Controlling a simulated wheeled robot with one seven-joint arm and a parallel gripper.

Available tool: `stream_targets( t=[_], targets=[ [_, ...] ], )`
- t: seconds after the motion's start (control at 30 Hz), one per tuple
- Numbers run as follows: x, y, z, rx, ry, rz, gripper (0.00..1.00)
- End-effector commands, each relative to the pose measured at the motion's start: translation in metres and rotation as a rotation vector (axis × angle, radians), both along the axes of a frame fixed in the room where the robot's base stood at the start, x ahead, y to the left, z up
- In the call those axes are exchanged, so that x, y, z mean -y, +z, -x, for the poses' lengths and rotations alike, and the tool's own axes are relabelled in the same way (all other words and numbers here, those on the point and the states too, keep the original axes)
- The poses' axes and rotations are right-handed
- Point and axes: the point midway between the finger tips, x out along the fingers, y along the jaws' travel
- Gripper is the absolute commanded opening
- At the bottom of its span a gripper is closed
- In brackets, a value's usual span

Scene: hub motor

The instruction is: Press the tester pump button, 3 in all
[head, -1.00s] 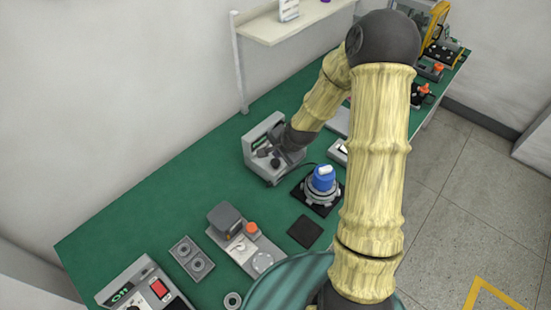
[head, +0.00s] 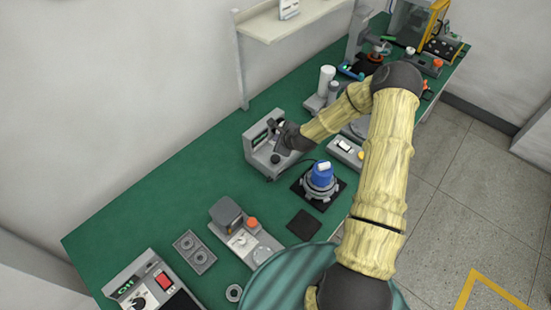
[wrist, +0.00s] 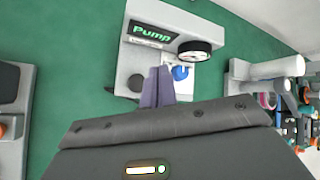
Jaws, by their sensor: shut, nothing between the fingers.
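The tester pump (head: 252,150) is a grey unit with a tall back panel, standing on the green bench against the wall side. In the wrist view its panel reads "Pump" (wrist: 153,35) in green, with a round gauge (wrist: 195,50) and a blue part (wrist: 180,73) below it. My gripper (head: 277,151) is over the front of the pump. In the wrist view my gripper's purple-grey fingers (wrist: 157,72) are together and empty, over the pump's base. A dark round part (wrist: 135,81) shows left of them. I cannot tell whether the fingertips touch the button, which I cannot make out clearly.
A blue-topped motor (head: 322,175) on a black pad stands right in front of the pump. A grey fixture with an orange button (head: 253,223) and a meter box (head: 150,287) are nearer. A shelf (head: 295,20) hangs on the wall above. Green bench left of the pump is clear.

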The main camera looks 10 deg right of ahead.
Motion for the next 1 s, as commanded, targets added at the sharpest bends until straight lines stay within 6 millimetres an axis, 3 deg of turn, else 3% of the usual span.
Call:
stream_targets(
  t=[0.63,1.0],
  targets=[
    [-0.002,-0.075,0.0,-0.001,0.004,0.001,0.0],
    [-0.002,-0.086,0.0,0.0,0.004,0.002,0.0]
  ],
)
